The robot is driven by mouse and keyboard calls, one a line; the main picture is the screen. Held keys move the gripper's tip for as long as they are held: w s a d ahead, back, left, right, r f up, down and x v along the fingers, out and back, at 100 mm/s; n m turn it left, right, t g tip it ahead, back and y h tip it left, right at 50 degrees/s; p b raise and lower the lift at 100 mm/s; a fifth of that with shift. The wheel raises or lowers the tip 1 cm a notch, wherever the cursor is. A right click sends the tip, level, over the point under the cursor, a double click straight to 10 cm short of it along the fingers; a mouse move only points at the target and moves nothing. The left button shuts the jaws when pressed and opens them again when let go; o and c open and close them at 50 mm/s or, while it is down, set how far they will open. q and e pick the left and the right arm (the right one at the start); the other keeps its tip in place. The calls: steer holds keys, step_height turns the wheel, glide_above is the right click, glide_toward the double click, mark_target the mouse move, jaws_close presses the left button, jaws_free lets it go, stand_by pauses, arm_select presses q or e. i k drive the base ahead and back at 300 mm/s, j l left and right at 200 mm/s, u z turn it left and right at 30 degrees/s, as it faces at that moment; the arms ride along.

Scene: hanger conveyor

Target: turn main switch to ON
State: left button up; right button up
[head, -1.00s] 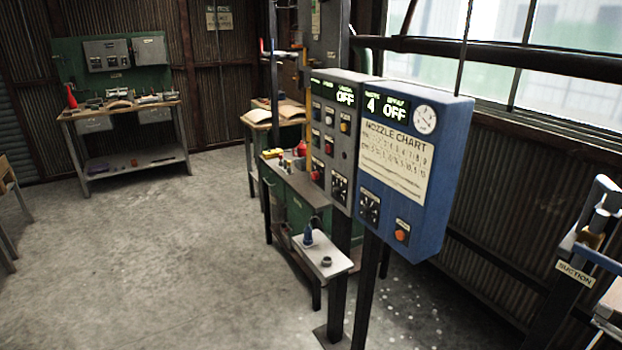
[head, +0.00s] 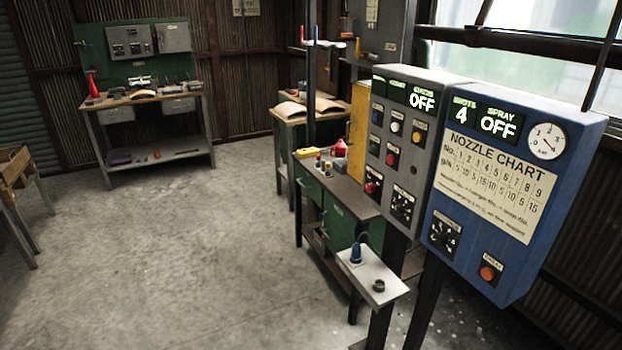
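No control in view has a label I can read as the main switch. A grey control panel (head: 409,165) stands right of centre, with several coloured buttons, a black rotary knob (head: 402,206) at its lower right and a display (head: 422,102) reading OFF. Beside it a blue panel (head: 560,190) carries a nozzle chart, a round gauge, a dark rotary knob (head: 445,235), an orange button (head: 488,273) and a display reading 4 and SPRAY OFF. Grey boxes (head: 130,41) hang on a green board at the back left; their small labels are unreadable. Neither gripper is in view.
A small shelf (head: 372,277) with a blue-topped item juts out below the grey panel. A green cabinet bench (head: 343,190) stands behind it. A workbench (head: 147,100) stands at the back, a wooden table (head: 14,170) at the left edge. The concrete floor (head: 190,255) between is open.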

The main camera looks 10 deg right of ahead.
mark_target(371, 188)
steer(key=i+j+u, duration=0.25)
steer(key=i, duration=0.5)
steer(key=i+u, duration=0.2)
steer(key=i, duration=0.5)
steer(key=i+j+z, duration=0.1)
steer(key=i+z, duration=0.25)
steer(key=i+j+z, duration=0.15)
steer(key=i+z, duration=0.25)
steer(key=i+j+z, duration=0.6)
steer(key=z, duration=0.25)
steer(key=i+j+z, duration=0.15)
steer(key=j+z, duration=0.35)
steer(key=l, duration=0.1)
